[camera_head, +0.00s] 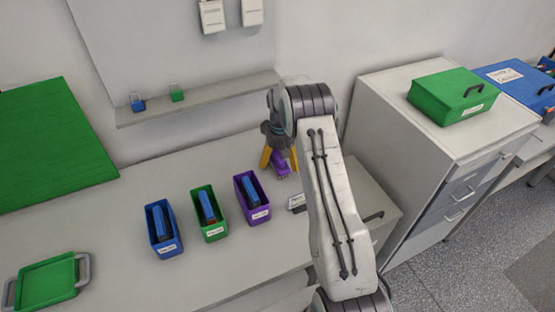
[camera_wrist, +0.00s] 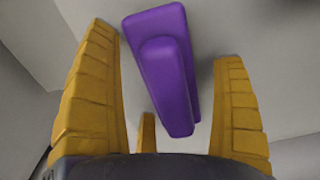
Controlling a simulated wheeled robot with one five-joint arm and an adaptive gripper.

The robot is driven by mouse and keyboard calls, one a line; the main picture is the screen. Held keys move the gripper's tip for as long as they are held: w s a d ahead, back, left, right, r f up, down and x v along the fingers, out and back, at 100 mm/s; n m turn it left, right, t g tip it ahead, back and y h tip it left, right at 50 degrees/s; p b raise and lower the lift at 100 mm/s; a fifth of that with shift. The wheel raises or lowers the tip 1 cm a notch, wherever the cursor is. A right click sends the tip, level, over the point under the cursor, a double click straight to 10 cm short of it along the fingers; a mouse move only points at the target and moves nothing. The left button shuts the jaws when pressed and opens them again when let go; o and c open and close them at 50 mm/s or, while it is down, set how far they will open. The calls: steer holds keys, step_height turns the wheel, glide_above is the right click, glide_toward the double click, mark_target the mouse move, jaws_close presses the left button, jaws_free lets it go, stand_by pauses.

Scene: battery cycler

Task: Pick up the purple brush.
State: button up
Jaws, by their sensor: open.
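The purple brush (camera_head: 281,167) lies on the grey bench at the back, right of the purple bin, partly hidden by my gripper in the head view. In the wrist view the purple brush (camera_wrist: 165,70) sits between my yellow fingers, with grey surface showing on both sides of it. My gripper (camera_head: 279,160) points down over the brush with its fingers spread. In the wrist view my gripper (camera_wrist: 170,85) is open around the brush, nearer to it on the right; I cannot tell whether a finger touches it.
A purple bin (camera_head: 266,214), a green bin (camera_head: 219,233) and a blue bin (camera_head: 176,248) stand left of my gripper. A shelf (camera_head: 205,96) is on the back wall. A green tray (camera_head: 48,282) lies at front left. A cabinet (camera_head: 415,140) with a green box (camera_head: 450,98) stands right.

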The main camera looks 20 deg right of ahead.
steer(key=shift+f, duration=0.1)
steer(key=c, duration=1.4)
